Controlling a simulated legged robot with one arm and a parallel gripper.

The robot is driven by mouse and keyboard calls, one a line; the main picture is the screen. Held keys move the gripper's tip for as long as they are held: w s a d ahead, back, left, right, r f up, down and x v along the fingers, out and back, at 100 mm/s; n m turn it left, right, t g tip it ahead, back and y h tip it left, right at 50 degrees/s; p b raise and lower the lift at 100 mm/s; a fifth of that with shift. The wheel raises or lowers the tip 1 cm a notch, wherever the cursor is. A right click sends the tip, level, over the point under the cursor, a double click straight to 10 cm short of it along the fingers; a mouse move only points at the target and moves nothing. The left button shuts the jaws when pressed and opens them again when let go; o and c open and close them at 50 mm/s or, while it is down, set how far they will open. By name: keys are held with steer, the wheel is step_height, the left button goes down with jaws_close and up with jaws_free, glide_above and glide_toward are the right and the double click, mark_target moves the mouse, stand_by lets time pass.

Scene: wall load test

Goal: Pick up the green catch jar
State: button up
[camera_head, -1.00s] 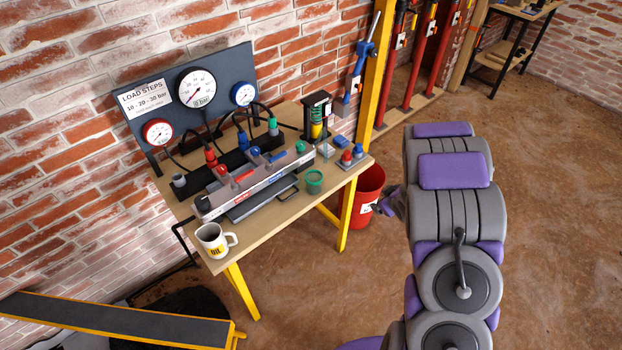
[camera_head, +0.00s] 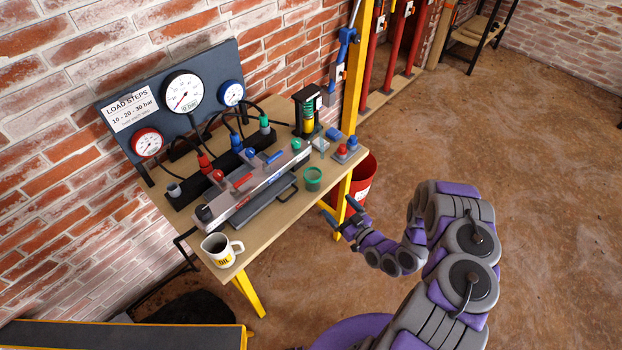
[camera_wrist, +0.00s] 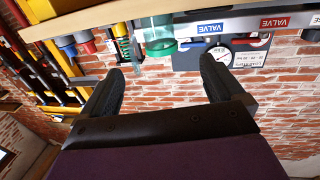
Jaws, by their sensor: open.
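The green catch jar (camera_head: 313,179) stands upright on the front right part of the wooden bench (camera_head: 273,209), in front of the valve manifold. My gripper (camera_head: 338,208) is off the bench's front right edge, to the right of the jar and a little nearer in the head view. Its two fingers are spread and nothing is between them. In the wrist view, which is upside down, the jar (camera_wrist: 159,36) shows at the top, beyond the open fingers (camera_wrist: 158,85) and apart from them.
A manifold with valve levers (camera_head: 255,185) lies behind the jar. A white OIL mug (camera_head: 221,249) stands at the bench's front left. Red and blue fittings (camera_head: 346,151) sit right of the jar. A red bucket (camera_head: 363,180) stands on the floor beside the bench. Open floor lies right.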

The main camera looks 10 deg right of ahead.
glide_toward(308, 174)
steer(key=x, duration=0.3)
steer(key=shift+a+b, duration=0.15)
steer(key=shift+b, duration=0.15)
steer(key=shift+w+a+f, duration=0.1)
steer(key=shift+w+a, duration=0.05)
steer(key=shift+w, duration=0.8)
steer(key=b+x, duration=0.1)
steer(key=x, duration=0.3)
steer(key=shift+a, duration=0.2)
steer(key=shift+d, duration=0.15)
steer(key=c, duration=1.1)
